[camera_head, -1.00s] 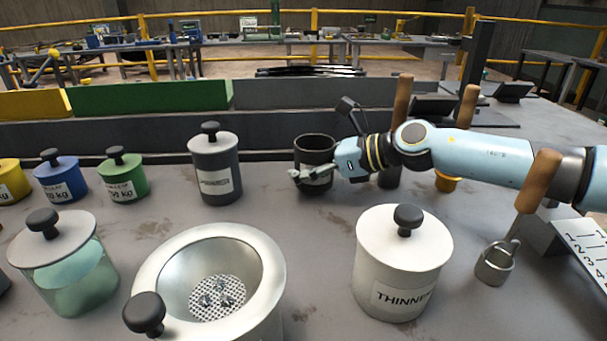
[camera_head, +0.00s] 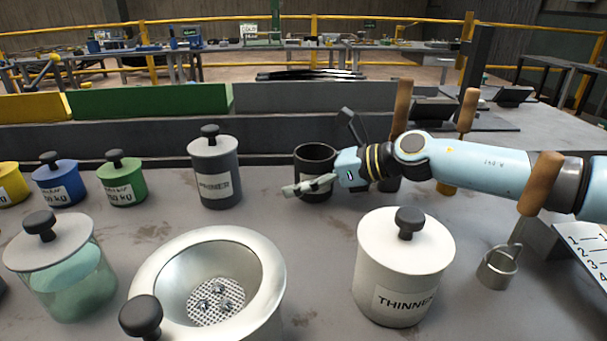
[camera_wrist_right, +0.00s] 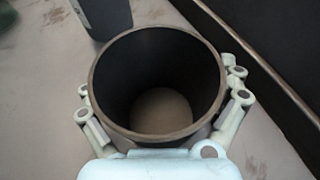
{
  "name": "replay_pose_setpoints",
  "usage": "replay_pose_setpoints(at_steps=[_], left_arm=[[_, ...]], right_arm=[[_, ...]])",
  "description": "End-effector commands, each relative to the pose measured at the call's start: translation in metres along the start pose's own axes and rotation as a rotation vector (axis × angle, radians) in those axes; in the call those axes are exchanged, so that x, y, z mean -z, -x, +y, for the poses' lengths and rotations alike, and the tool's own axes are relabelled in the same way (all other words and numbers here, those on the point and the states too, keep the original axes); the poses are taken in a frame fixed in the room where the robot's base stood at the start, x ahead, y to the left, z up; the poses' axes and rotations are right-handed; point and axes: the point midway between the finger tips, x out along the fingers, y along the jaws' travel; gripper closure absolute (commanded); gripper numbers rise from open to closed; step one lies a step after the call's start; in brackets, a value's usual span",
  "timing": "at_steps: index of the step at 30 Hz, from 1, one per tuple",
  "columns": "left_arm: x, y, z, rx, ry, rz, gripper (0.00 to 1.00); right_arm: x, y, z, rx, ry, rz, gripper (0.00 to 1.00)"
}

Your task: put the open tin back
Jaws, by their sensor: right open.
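The open tin (camera_head: 315,156) is dark grey, lidless and empty. It stands upright on the bench at the middle of the head view, right of the lidded grey tin. My right gripper (camera_head: 312,185) reaches in from the right, low at the tin's near side. In the right wrist view, I look down into the open tin (camera_wrist_right: 160,108), with a finger of the open gripper (camera_wrist_right: 162,98) on each side of it. I cannot tell whether the fingers touch its wall. My left gripper is not in view.
The lidded grey tin (camera_head: 215,178) stands to the left, with green (camera_head: 122,183) and blue (camera_head: 58,184) tins beyond. A metal bowl (camera_head: 150,270) and white THINNER tin (camera_head: 400,255) stand in front. A low dark wall (camera_head: 200,137) runs behind. Wooden handles rise on the right.

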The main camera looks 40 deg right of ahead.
Motion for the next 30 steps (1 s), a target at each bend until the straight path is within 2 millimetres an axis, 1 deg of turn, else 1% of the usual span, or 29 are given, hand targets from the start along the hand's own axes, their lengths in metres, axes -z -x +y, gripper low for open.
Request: replay_pose_setpoints(at_steps=[5,6,7,12,19,21,24,30], left_arm=[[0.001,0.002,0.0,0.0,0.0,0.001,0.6],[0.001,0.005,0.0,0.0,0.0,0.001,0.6],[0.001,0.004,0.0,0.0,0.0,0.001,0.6],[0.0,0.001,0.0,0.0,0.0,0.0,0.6],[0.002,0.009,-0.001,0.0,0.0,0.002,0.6],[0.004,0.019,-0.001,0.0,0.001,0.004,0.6],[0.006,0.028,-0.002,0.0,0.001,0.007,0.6],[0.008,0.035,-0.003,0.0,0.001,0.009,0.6]], right_arm=[[-0.003,0.001,0.0,0.0,0.0,0.0,0.0],[-0.005,0.002,0.0,0.0,0.001,0.0,0.0],[-0.004,0.004,0.0,0.0,0.002,0.002,0.0],[-0.001,0.029,0.001,-0.003,0.005,0.009,0.0],[-0.004,0.052,0.0,-0.001,0.002,0.004,0.0],[-0.007,0.06,0.0,0.0,-0.002,0.003,0.0],[-0.006,0.068,0.0,-0.002,-0.002,0.003,0.0],[-0.004,0.076,0.0,-0.001,-0.001,0.001,0.0]])
